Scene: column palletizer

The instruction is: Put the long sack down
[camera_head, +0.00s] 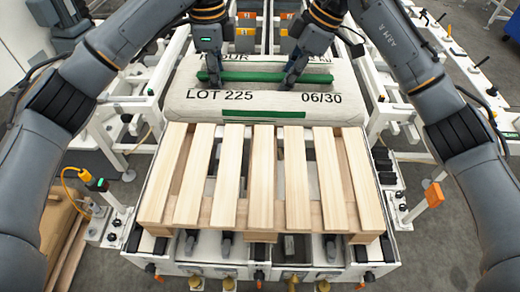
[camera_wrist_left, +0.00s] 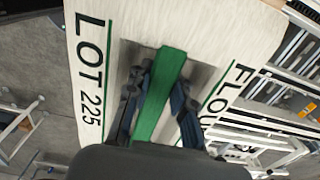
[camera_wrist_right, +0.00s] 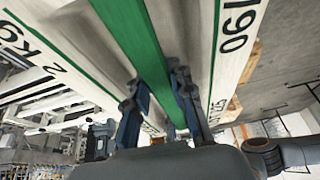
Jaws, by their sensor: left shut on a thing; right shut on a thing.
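The long sack (camera_head: 262,109) is pale with green bands and the print "LOT 225 06/30". It spans the far side of the pallet in the head view. My left gripper (camera_head: 212,80) is shut on the green strip along its top, left of the middle; the left wrist view shows the fingers (camera_wrist_left: 158,105) on both sides of the strip. My right gripper (camera_head: 291,80) is shut on the same strip, right of the middle, as in the right wrist view (camera_wrist_right: 160,105). The wooden pallet (camera_head: 262,175) lies nearer, its visible slats bare. Whether the sack touches anything below is hidden.
A white machine frame (camera_head: 130,105) runs along both sides of the sack. The pallet rests on a white station with rollers (camera_head: 310,255) at its front. An orange block (camera_head: 434,194) stands at the right, and brown boards (camera_head: 62,225) lie at the left.

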